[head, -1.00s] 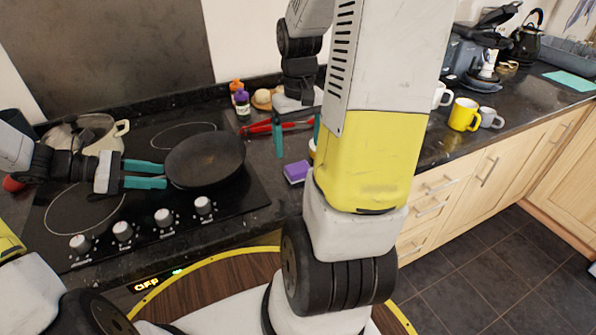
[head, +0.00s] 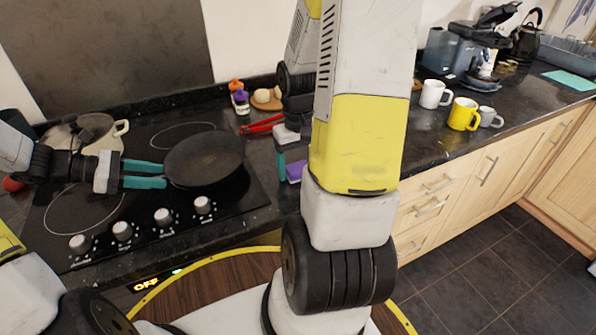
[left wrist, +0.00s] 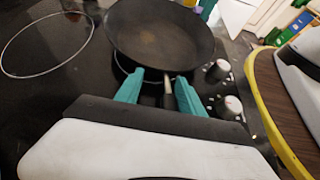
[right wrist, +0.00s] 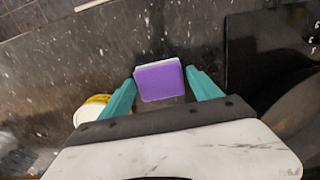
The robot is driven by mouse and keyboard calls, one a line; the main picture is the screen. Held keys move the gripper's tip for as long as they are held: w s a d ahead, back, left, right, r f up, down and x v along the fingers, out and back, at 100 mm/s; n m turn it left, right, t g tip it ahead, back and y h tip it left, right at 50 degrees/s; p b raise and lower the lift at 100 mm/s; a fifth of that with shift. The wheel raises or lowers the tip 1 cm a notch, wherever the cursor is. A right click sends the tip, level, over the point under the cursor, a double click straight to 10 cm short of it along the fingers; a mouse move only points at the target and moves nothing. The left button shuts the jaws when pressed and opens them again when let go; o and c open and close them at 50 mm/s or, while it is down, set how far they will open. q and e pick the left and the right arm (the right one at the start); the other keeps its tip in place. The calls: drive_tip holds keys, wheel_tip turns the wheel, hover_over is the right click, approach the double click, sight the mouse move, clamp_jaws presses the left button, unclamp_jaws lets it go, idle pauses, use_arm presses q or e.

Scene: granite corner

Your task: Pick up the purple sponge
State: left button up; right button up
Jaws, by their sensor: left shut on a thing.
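The purple sponge (head: 295,171) lies on the dark counter to the right of the hob, partly hidden by my right arm in the head view. In the right wrist view the sponge (right wrist: 160,80) lies between the two teal fingertips. My right gripper (right wrist: 160,88) is open around it, with gaps between the fingers and the sponge; whether the fingers are at its height I cannot tell. My left gripper (head: 146,175) is shut on the handle of the black frying pan (head: 205,157) over the hob. The pan handle (left wrist: 168,86) shows between its fingers.
A yellow-and-white tub (right wrist: 92,108) stands close beside my right gripper. Red tongs (head: 262,124), small bottles (head: 241,101) and a round board (head: 265,100) are behind. A pot (head: 85,132) stands on the hob. Mugs (head: 464,114) stand on the right counter.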

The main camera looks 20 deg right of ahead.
sight(298, 167)
drive_tip(key=c, duration=1.2)
wheel_tip(298, 167, up, 10)
